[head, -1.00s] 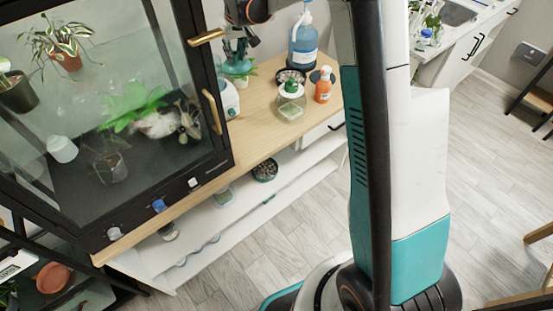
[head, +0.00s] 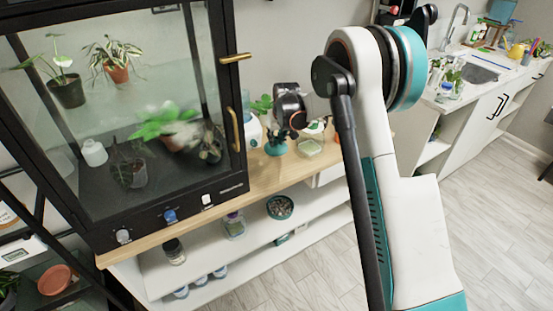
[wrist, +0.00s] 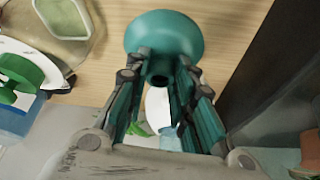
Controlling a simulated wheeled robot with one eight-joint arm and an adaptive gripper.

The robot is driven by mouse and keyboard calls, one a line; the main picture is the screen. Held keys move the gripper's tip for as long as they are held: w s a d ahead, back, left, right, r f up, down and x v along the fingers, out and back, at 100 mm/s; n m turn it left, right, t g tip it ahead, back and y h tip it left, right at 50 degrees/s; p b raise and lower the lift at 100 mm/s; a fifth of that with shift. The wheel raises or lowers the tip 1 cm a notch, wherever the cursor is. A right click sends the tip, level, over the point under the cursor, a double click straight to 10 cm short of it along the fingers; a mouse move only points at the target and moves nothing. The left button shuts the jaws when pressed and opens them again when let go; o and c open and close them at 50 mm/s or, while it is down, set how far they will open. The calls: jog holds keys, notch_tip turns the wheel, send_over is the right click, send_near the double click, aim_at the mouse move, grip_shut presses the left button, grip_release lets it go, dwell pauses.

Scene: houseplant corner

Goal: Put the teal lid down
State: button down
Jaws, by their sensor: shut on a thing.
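The teal lid (wrist: 165,33) is a rounded piece with a narrow stem, held at the stem between the fingers of my gripper (wrist: 160,76) in the wrist view. In the head view my gripper (head: 277,134) points down over the wooden counter, right of the glass cabinet, with the teal lid (head: 276,149) at its tip. The lid is at or just above the counter (head: 262,175); I cannot tell whether it touches.
The glass cabinet (head: 240,150) with a brass handle stands close on the left. A clear container (head: 309,147) is close to the right of the lid, and it also shows in the wrist view (wrist: 65,18). Bare wood lies in front. A shelf below holds a dish (head: 280,207).

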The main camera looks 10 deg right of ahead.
notch_tip(320, 180, down, 8)
jog(key=shift+f+b, duration=0.1)
jog(key=shift+b, duration=1)
jog(key=shift+f, duration=0.1)
jog(key=c, duration=1.4)
grip_release()
jog(key=shift+o, duration=0.2)
